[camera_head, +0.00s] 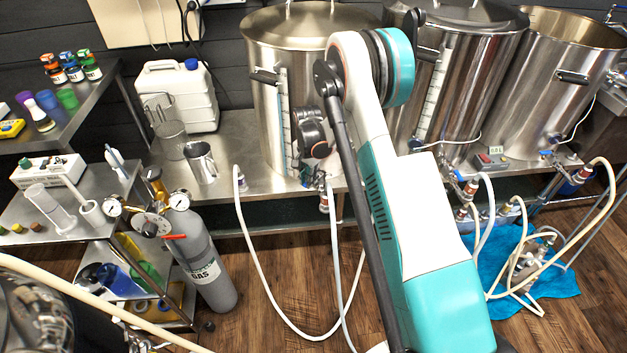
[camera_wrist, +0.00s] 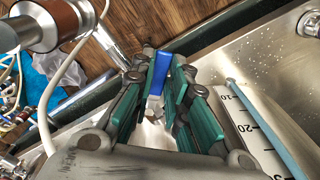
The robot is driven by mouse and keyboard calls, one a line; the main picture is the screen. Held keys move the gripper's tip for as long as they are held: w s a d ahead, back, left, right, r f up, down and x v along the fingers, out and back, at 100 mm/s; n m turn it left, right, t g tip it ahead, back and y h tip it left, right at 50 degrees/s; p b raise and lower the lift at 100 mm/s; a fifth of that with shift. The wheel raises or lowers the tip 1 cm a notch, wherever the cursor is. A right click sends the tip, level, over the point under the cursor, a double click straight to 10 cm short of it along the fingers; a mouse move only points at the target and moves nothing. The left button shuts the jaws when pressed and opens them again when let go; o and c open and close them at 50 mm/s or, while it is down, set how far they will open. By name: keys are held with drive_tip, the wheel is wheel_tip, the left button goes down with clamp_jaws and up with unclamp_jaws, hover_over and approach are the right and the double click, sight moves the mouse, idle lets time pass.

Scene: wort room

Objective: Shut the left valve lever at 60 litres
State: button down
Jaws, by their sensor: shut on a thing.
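The left kettle (camera_head: 263,115) is a tall lidded steel pot on the steel bench, with a sight tube and white scale (camera_head: 287,125) on its front. In the wrist view the low part of the scale (camera_wrist: 250,125) shows small figures; a level at 60 cannot be read. A blue valve lever (camera_wrist: 160,80) lies between the teal fingers of my gripper (camera_wrist: 164,92), which is shut on it. In the head view my gripper is low at the kettle's front, largely hidden by my own wrist and arm. The valve body is mostly hidden.
Two more kettles (camera_head: 447,100) (camera_head: 550,90) stand to the right. White hoses (camera_head: 262,270) hang from the bench to the floor. A gas cylinder (camera_head: 205,258) stands front left; a pump (camera_head: 530,262) sits on a blue cloth (camera_head: 560,285). A steel jug (camera_head: 202,162) is on the bench.

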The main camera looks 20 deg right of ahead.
drive_tip(key=shift+w+a+m, duration=0.15)
drive_tip(key=shift+w+m, duration=0.75)
drive_tip(key=shift+m, duration=0.6)
drive_tip(key=shift+w+a+m, duration=0.1)
drive_tip(key=shift+w+m, duration=0.75)
drive_tip(key=shift+m, duration=0.65)
drive_tip(key=shift+w+a+m, duration=0.15)
drive_tip(key=shift+w+m, duration=0.75)
drive_tip(key=shift+m, duration=0.6)
drive_tip(key=c, duration=1.6)
unclamp_jaws()
drive_tip(key=shift+o, duration=0.2)
drive_tip(key=shift+r, duration=0.1)
wheel_tip(320, 180, up, 12)
